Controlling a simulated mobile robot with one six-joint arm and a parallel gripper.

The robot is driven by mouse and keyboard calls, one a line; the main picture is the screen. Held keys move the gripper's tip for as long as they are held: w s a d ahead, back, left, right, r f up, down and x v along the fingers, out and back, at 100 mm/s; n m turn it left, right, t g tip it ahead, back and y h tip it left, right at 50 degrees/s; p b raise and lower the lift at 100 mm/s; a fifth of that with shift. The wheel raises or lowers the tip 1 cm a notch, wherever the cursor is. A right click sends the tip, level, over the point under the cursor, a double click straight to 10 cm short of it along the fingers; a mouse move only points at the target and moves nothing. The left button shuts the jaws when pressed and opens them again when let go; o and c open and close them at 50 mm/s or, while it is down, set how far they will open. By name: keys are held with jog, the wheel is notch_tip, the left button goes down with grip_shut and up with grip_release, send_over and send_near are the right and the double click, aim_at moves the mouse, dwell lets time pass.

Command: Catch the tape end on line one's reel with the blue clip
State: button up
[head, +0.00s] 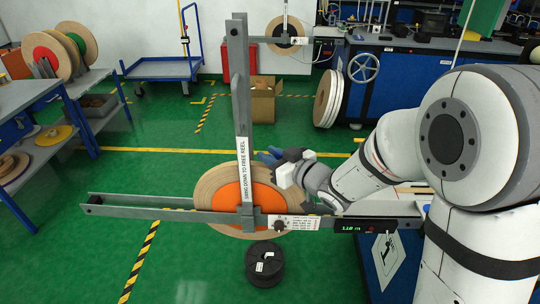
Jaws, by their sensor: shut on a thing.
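A large reel of tan tape with an orange centre (228,196) hangs in the near payoff frame, behind an upright grey arm (241,95) labelled "swing down to free reel". My gripper (278,160) is at the reel's upper right edge. It is shut on a small blue thing, which looks like the blue clip (268,157). The clip is close to the reel's rim; I cannot tell whether it touches the tape. The tape end cannot be made out. No line number is readable on this reel.
A grey horizontal rail (140,211) crosses in front of the reel, with a small green-digit display (362,226) at its right. A black spool (264,264) stands below. Another reel (285,34) hangs at the back. A shelf rack (90,107) stands left; the floor between is mostly open.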

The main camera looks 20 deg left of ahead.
dwell(0.4)
notch_tip(320, 180, up, 8)
jog(key=p, duration=0.5)
jog(key=shift+p, duration=0.4)
jog(key=shift+f, duration=0.1)
